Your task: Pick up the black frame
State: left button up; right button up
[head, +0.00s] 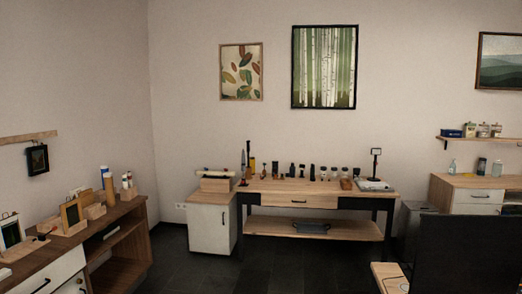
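Several black-framed things show in the head view, and I cannot tell which one the task names. A small dark frame (37,160) hangs below a wooden rail at the far left. A black-framed picture (12,231) leans upright on the left counter. A large birch-tree picture (324,67) with a black frame hangs on the back wall. A dark-framed landscape (499,61) hangs at the upper right. Neither of my grippers is in view.
A brown counter (130,205) runs along the left wall with wooden holders and bottles. A wooden workbench (270,187) with several small items stands at the back. A large black panel (465,255) blocks the lower right. Dark floor (190,270) lies open in the middle.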

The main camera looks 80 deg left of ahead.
aim_at(37, 157)
jog(key=u, duration=4.25)
jog(key=i+l+z, duration=0.2)
jog(key=i+z, duration=0.15)
jog(key=i, duration=0.3)
jog(key=i+z, duration=0.35)
jog(key=i, duration=0.3)
jog(key=i+z, duration=0.2)
jog(key=i, duration=0.75)
jog(key=i+j+z, duration=0.25)
jog(key=i, duration=0.65)
jog(key=i+l+u, duration=0.1)
jog(key=i, duration=0.45)
jog(key=i+l+u, duration=0.1)
jog(key=i, duration=0.4)
jog(key=i+l+u, duration=0.1)
jog(key=i, duration=0.45)
jog(key=l, duration=0.15)
